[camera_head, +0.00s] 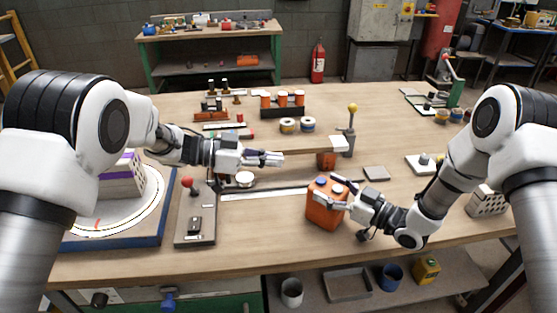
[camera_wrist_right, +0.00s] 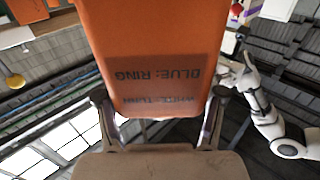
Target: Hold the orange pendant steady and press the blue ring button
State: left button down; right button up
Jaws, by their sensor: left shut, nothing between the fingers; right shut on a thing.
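The orange pendant (camera_head: 324,210) is a box with blue buttons (camera_head: 321,182) on its top face, right of the table's middle. My right gripper (camera_head: 326,188) is shut on it from the right, one finger on each side. In the right wrist view the pendant (camera_wrist_right: 145,45) fills the upper middle between the fingers. Its label (camera_wrist_right: 155,85) reads "BLUE: RING" upside down, with a partly blurred line for white. My left gripper (camera_head: 281,159) is shut and empty, above and left of the pendant, apart from it. It also shows in the right wrist view (camera_wrist_right: 246,62).
A striped box (camera_head: 122,180) stands on a round white turntable with a blue base at the left. A grey panel with a red-knobbed lever (camera_head: 187,182) lies beside it. A yellow-knobbed lever (camera_head: 351,120) stands behind the pendant.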

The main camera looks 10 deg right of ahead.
jog(key=o, duration=1.6)
jog(key=shift+c, duration=0.2)
